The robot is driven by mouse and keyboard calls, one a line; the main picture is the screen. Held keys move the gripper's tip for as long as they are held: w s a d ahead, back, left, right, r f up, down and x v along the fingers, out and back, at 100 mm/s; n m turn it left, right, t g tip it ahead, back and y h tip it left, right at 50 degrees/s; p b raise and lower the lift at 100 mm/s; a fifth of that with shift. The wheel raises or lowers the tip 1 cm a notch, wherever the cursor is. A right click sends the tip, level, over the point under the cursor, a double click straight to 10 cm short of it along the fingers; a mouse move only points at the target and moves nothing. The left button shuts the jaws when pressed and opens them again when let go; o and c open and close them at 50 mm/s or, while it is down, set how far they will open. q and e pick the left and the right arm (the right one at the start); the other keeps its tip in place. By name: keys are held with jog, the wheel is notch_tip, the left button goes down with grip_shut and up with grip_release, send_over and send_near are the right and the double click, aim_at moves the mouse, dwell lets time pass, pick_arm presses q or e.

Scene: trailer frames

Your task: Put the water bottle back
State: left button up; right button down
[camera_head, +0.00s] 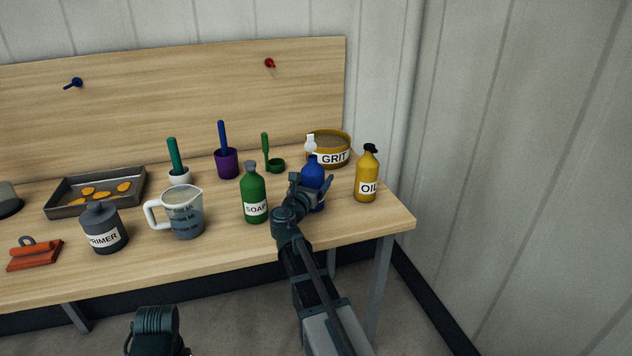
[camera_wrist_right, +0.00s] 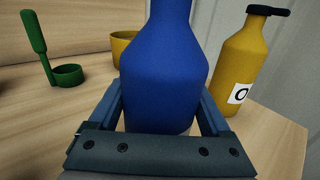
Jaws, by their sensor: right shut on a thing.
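The blue bottle (camera_head: 313,172) is upright near the right end of the workbench, between the green SOAP bottle (camera_head: 254,194) and the yellow OIL bottle (camera_head: 367,175). I take it for the water bottle; its label is hidden from me. My right gripper (camera_head: 309,190) is shut on it, with a finger on each side of its body in the right wrist view (camera_wrist_right: 160,118). The bottle's base is at or very close to the bench top; I cannot tell if it touches. A dark part of my left arm shows at the bottom edge, but its fingers do not show.
Behind the blue bottle stand a GRIT tub (camera_head: 338,143) and a small white-topped thing (camera_head: 310,143). A green brush holder (camera_head: 275,165), purple cup (camera_head: 227,163), measuring jug (camera_head: 184,215), PRIMER can (camera_head: 103,229) and tray (camera_head: 132,175) stand left. Bench front right is clear.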

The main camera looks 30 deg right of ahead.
jog(key=shift+f, duration=0.15)
grip_release()
jog(key=shift+s+a+r, duration=0.1)
jog(key=shift+r, duration=0.15)
jog(key=v, duration=1.1)
jog(key=shift+s+a+f, duration=0.1)
jog(key=shift+s+a, duration=0.15)
jog(key=shift+a, duration=0.05)
